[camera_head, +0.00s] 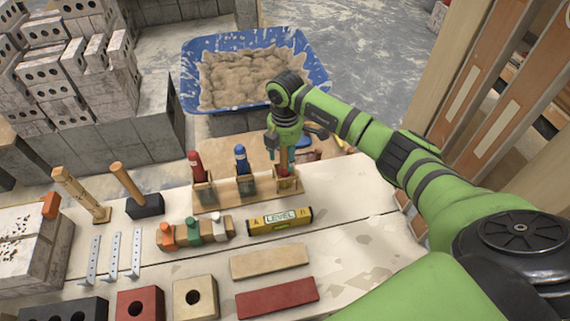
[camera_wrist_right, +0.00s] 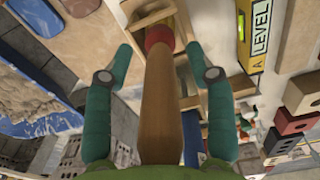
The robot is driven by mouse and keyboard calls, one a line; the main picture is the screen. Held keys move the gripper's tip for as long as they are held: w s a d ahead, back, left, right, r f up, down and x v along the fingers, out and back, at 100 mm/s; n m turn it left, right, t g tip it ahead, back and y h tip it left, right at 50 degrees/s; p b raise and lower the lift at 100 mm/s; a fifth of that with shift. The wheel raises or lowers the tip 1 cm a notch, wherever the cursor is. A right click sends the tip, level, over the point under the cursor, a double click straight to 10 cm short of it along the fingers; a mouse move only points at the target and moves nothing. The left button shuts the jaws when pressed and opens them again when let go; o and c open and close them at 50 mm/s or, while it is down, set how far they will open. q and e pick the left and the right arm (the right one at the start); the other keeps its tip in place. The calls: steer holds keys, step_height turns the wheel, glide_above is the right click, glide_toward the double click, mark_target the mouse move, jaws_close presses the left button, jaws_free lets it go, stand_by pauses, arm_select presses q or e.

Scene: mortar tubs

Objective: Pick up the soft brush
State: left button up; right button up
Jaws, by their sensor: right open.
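The item I take to be the soft brush stands in the right slot of a small wooden rack (camera_head: 233,196). Its wooden handle (camera_head: 284,163) points up, and its lower end is hidden in the slot. My right gripper (camera_head: 281,153) is above that slot, pointing down. In the right wrist view the handle (camera_wrist_right: 161,110), with a red band at its far end, runs between the two teal fingers of my right gripper (camera_wrist_right: 159,52). The fingers are open, with a gap on each side of the handle. My left gripper is not in view.
Red-handled (camera_head: 197,166) and blue-handled (camera_head: 241,160) tools stand in the rack's other slots. A yellow level (camera_head: 280,221) lies in front. A blue mortar tub (camera_head: 318,75) is behind, with grey blocks (camera_head: 115,150) at the left. The bench's right front is clear.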

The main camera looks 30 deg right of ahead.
jaws_close()
step_height(320, 180, up, 10)
steer(key=shift+r+b, duration=0.1)
steer(key=shift+b, duration=0.45)
steer(key=c, duration=0.8)
jaws_free()
jaws_close()
